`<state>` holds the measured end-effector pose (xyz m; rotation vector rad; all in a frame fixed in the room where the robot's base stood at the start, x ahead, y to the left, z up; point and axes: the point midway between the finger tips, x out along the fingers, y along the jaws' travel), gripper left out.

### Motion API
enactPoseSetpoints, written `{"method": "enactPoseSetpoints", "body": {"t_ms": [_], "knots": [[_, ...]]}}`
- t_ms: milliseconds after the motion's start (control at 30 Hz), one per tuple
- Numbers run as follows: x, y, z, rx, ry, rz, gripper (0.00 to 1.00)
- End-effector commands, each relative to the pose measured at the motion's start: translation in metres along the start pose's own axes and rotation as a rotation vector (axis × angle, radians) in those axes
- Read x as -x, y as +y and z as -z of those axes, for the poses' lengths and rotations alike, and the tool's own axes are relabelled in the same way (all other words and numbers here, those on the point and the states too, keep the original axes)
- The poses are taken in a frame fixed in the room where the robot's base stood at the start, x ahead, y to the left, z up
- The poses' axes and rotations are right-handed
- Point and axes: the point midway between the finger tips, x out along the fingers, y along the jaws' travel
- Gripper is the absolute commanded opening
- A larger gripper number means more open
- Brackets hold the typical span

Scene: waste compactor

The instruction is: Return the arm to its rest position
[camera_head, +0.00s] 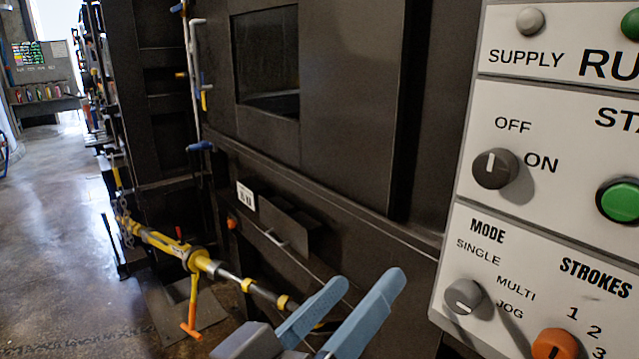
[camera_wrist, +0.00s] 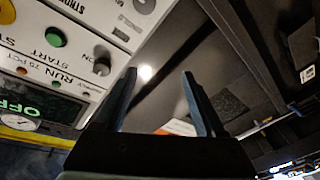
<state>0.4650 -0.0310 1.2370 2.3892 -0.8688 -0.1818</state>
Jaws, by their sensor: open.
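My gripper (camera_head: 352,305) has two blue-grey fingers and shows at the bottom centre of the head view. The fingers are apart with nothing between them. The gripper is in front of the dark compactor body and left of the white control panel (camera_head: 545,130). In the wrist view my gripper (camera_wrist: 160,82) also shows open and empty, with the control panel (camera_wrist: 75,60) to its left. Neither finger visibly touches the panel. Most of my arm is out of view.
The panel carries an OFF/ON knob (camera_head: 495,168), a green start button (camera_head: 620,200), a mode knob (camera_head: 463,296) and an orange strokes knob (camera_head: 554,345). A yellow bar assembly (camera_head: 195,260) stands out low from the compactor (camera_head: 350,100). Open floor (camera_head: 50,230) lies at left.

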Motion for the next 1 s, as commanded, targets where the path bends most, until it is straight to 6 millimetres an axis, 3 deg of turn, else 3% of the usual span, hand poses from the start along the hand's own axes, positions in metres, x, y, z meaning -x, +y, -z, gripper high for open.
{"method": "enactPoseSetpoints", "body": {"t_ms": [33, 233, 400, 500, 700, 1000], "knots": [[-0.010, 0.011, 0.027, -0.069, 0.060, 0.033, 0.72], [-0.025, 0.043, 0.124, -0.364, 0.356, 0.194, 0.72], [-0.012, 0.096, 0.196, -0.612, 0.623, 0.296, 0.72], [0.000, 0.126, 0.224, -0.726, 0.750, 0.341, 0.72], [0.017, 0.159, 0.247, -0.842, 0.886, 0.389, 0.72], [0.019, 0.161, 0.248, -0.854, 0.898, 0.396, 0.72]]}}
